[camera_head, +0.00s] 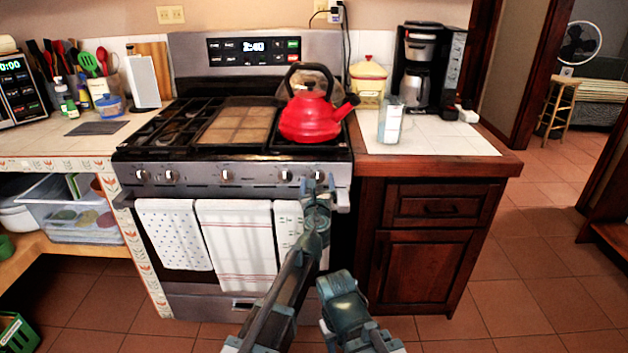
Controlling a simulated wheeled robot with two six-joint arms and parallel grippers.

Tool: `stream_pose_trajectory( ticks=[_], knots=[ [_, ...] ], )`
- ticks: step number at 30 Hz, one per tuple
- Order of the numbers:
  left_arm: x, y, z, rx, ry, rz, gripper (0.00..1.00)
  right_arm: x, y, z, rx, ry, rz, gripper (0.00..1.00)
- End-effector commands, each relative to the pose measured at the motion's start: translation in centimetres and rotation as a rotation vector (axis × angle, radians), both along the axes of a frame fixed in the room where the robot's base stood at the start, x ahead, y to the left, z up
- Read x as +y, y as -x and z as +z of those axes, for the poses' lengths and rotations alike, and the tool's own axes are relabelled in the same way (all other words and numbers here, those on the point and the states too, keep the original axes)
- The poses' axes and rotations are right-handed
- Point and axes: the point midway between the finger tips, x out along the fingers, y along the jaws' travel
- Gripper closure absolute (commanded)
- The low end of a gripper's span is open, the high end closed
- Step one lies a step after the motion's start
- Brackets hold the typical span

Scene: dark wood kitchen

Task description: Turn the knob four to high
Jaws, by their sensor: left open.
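The stove's front panel (200,178) carries a row of several silver knobs. The fourth from the left is a knob (286,176) just left of my left gripper. A fifth knob (320,175) at the right end is partly behind the gripper. My left gripper (319,183) is open in front of the panel's right part, with nothing seen between its fingers. Whether it touches a knob cannot be told. My right arm shows low in the picture, right of the left arm, and its gripper does not show. The knob markings are too small to read.
A red kettle (311,118) stands on the right burners above the panel. Towels, one striped (237,245), hang on the oven handle below. A clear glass (391,122) and a coffee maker (421,70) stand on the right counter. Tiled floor is free at the right.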

Motion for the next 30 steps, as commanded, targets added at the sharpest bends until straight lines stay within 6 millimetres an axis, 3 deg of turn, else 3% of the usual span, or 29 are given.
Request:
stream_pose_trajectory(
  ticks=[9,24,30],
  knots=[
    [-0.08,-0.44,0.0,0.0,0.0,0.0,0.13,0.0,0.01,0.0,0.0,0.0,0.0,0.55],
    [-0.07,-0.43,0.0,0.0,0.0,0.0,0.99,0.0,0.01,0.0,0.0,0.0,0.0,0.55],
    [-0.06,-0.43,0.0,0.0,0.02,0.0,0.99,0.0,0.01,-0.01,0.0,0.0,0.0,0.55]
  ],
)
